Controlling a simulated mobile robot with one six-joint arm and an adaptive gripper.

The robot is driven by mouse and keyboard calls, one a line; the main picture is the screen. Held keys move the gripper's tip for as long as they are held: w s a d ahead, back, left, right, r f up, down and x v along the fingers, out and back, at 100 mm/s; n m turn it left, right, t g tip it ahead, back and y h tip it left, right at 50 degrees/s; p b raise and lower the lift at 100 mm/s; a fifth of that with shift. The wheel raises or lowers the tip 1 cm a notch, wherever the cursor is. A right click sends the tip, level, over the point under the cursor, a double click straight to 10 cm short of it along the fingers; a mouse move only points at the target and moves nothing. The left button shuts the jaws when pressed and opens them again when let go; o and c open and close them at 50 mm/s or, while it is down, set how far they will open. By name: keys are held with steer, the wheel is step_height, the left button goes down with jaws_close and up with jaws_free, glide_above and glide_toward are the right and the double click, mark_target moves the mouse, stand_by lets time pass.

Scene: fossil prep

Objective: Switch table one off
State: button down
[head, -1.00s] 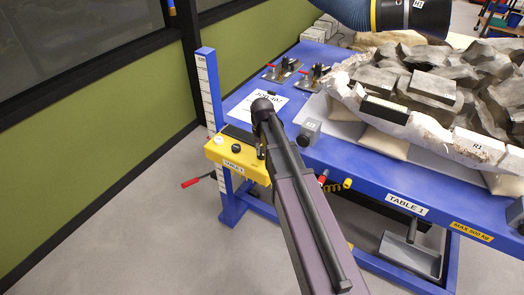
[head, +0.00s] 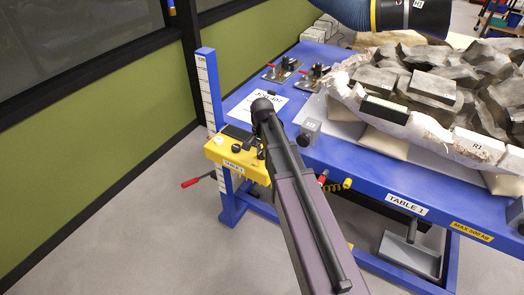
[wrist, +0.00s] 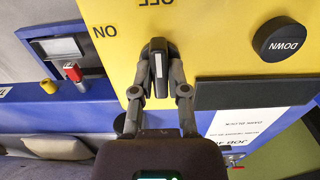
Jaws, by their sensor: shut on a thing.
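The yellow control box (head: 229,160) of table one sits at the near left corner of the blue table (head: 345,165). In the wrist view its yellow face (wrist: 215,30) appears upside down, with an ON label (wrist: 104,31) at left and an OFF label (wrist: 156,3) at top. My gripper (wrist: 158,58) is shut on a black switch knob (wrist: 158,70), a finger on each side. The knob's white line runs up the picture, in line with the OFF label. In the head view my arm hides the knob.
A black DOWN button (wrist: 283,39) and a dark display (wrist: 240,92) are close to the fingers. A large fossil block (head: 440,95) lies on the table. A blue post with a scale (head: 208,90) stands behind the box. The floor at left is clear.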

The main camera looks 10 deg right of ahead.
stand_by(0.4)
steer(key=c, duration=0.6)
jaws_free()
steer(key=shift+c, duration=0.2)
steer(key=shift+n, duration=0.3)
steer(key=n, duration=1.1)
steer(key=shift+r, duration=0.15)
step_height(320, 180, up, 14)
steer(key=p, duration=1.4)
steer(key=s+f+m+b, duration=0.1)
steer(key=s+f+b, duration=0.2)
steer(key=s, duration=0.5)
steer(key=s+f+m+b, duration=0.1)
steer(key=s+f+b, duration=0.3)
steer(key=s, duration=0.4)
steer(key=shift+s+f+m, duration=0.15)
steer(key=shift+f+m, duration=0.05)
steer(key=shift+m, duration=0.2)
